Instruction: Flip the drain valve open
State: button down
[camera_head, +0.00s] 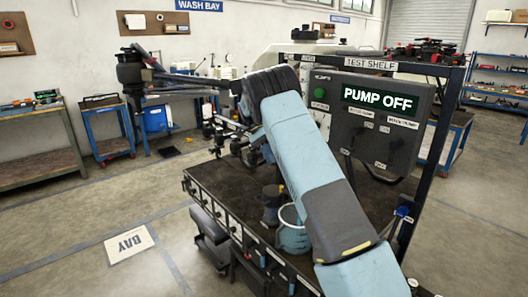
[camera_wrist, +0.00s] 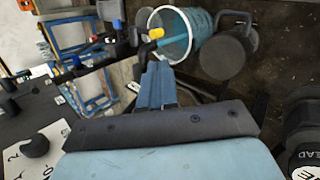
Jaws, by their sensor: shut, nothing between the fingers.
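In the wrist view, my gripper (camera_wrist: 153,72) shows as narrow blue fingers held together, with nothing seen between them. Just past its tips is a dark pipe-like fitting with a yellow end (camera_wrist: 157,33) and a small blue piece (camera_wrist: 132,36). I cannot tell which part is the drain valve's lever, or whether the fingers touch the fitting. A light-blue bucket (camera_wrist: 186,22) lies beyond it; it also shows in the head view (camera_head: 292,237) on the dark bench. A blue-topped part (camera_head: 401,212) stands by the right shelf post. My arm hides my gripper in the head view.
A control box (camera_head: 345,120) reading "PUMP OFF" hangs on the test shelf frame (camera_head: 445,120). A knob panel (camera_wrist: 22,135) lies close at left in the wrist view. A dark cylinder (camera_wrist: 224,55) stands beside the bucket. Open floor (camera_head: 80,210) lies to the left.

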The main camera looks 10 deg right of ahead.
jog(key=shift+w+a+r, duration=0.2)
jog(key=shift+w+a, duration=0.05)
jog(key=shift+w, duration=0.25)
jog(key=shift+w+a+r, duration=0.2)
jog(key=shift+w+r, duration=0.05)
jog(key=shift+w, duration=0.3)
jog(key=shift+w+a+r, duration=0.2)
jog(key=shift+w+a, duration=0.05)
jog(key=shift+w, duration=0.25)
jog(key=s+d+r+n+t+y, duration=0.2)
jog(key=s+d+r+n+t, duration=0.1)
jog(key=s+r, duration=0.75)
jog(key=s+d+r+n+t+y, duration=0.1)
jog(key=s+d+r+n+t, duration=0.2)
jog(key=s+r, duration=0.8)
jog(key=s+a+f+n+t, duration=0.1)
jog(key=s+f+n+t, duration=0.1)
jog(key=s, duration=1.1)
jog(key=s+f+n+t, duration=0.2)
jog(key=s+t, duration=0.3)
jog(key=s, duration=0.9)
jog(key=shift+s+a+f+n, duration=0.15)
jog(key=shift+s+a+n, duration=0.05)
jog(key=shift+a+n, duration=0.15)
